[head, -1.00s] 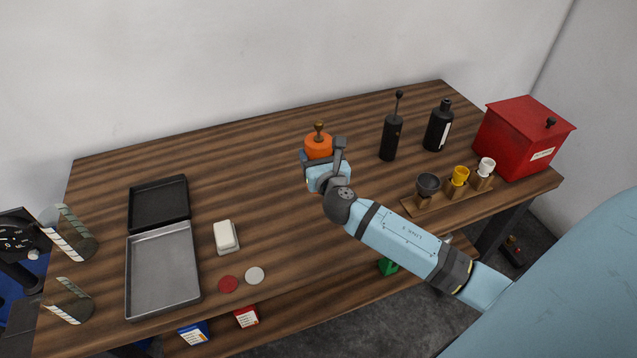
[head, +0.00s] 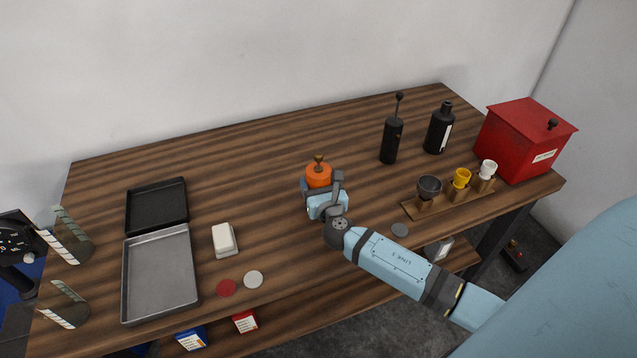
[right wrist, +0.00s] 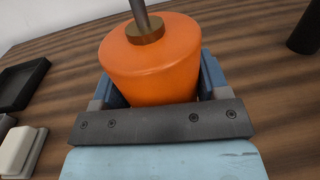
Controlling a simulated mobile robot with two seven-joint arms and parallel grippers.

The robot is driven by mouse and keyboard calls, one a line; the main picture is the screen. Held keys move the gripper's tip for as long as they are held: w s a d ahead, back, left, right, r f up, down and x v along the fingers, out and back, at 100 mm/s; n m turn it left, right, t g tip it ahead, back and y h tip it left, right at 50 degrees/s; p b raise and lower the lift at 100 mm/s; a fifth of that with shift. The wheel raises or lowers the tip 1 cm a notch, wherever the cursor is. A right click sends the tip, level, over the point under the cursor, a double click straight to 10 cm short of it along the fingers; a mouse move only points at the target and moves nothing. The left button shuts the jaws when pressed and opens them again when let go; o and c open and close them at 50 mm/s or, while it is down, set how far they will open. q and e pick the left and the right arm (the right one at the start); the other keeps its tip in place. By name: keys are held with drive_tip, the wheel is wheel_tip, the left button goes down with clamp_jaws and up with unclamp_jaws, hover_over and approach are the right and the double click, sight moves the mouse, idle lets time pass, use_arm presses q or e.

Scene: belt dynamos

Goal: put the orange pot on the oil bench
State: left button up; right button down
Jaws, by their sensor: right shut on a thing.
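The orange pot (head: 318,176) is a squat round vessel with a brass collar and a knob on top. My right gripper (head: 321,187) is shut on it, with a finger on either side. In the right wrist view the pot (right wrist: 152,68) stands upright between the blue-grey fingers (right wrist: 158,92). The pot is over the middle of the wooden bench (head: 260,150). Its base is hidden by the gripper, so I cannot tell whether it touches the top. My left gripper is not in view.
Right of the pot stand a black oil can (head: 391,140), a black bottle (head: 438,128), a rack of cups (head: 450,202) and a red box (head: 522,140). To the left lie a white block (head: 224,239), a metal tray (head: 160,275) and a black tray (head: 156,205). The bench behind the pot is clear.

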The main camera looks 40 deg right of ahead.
drive_tip(key=shift+f, duration=0.1)
drive_tip(key=shift+c, duration=0.6)
unclamp_jaws()
drive_tip(key=shift+s, duration=0.15)
drive_tip(key=b+v, duration=0.1)
drive_tip(key=v, duration=1)
drive_tip(key=shift+s+a+r, duration=0.2)
drive_tip(key=shift+s+r, duration=0.05)
drive_tip(key=shift+s, duration=0.05)
